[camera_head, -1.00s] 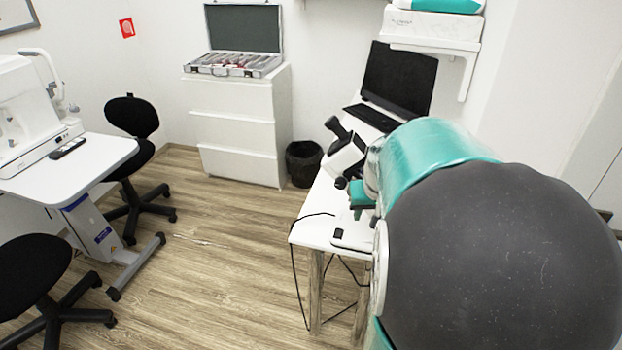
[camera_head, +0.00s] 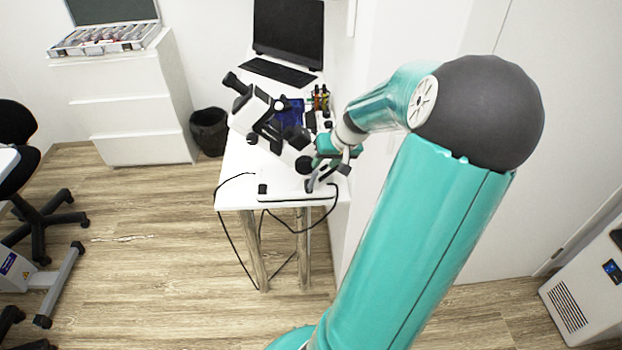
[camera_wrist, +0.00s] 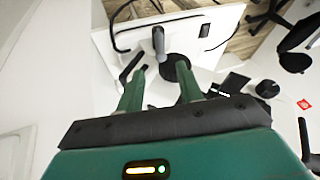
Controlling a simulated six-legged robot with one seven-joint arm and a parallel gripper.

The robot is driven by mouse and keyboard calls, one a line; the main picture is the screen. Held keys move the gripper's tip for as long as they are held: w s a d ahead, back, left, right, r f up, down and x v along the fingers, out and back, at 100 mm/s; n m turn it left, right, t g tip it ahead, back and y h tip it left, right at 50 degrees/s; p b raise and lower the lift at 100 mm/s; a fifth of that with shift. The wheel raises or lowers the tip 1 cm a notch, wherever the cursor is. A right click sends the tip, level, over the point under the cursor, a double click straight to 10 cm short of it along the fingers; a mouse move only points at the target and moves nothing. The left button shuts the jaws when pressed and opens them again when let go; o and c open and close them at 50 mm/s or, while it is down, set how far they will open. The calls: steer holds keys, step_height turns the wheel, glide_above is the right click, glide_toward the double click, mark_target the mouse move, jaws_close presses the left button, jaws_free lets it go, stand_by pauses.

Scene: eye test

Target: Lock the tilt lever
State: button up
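A white and black microscope (camera_head: 256,108) stands on the white table (camera_head: 236,178). My gripper (camera_head: 328,160) is at its right side, small and partly hidden by its own wrist. In the wrist view my gripper (camera_wrist: 160,70) is open, its two green fingers apart. A slanting black lever (camera_wrist: 131,66) shows by the left fingertip. A round black knob (camera_wrist: 174,68) is by the right fingertip. A grey upright post (camera_wrist: 159,42) shows between and beyond the fingers. I see nothing clearly held. I cannot tell for sure which part is the tilt lever, or whether the fingers touch anything.
A laptop (camera_head: 289,35) stands at the table's back, with small bottles (camera_head: 320,98) in front of it. A black cable (camera_head: 232,238) hangs off the front edge. A bin (camera_head: 209,131) and white drawers (camera_head: 125,115) are left. Floor in front is clear.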

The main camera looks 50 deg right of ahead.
mark_target(312, 178)
steer(key=x, duration=1.1)
jaws_close()
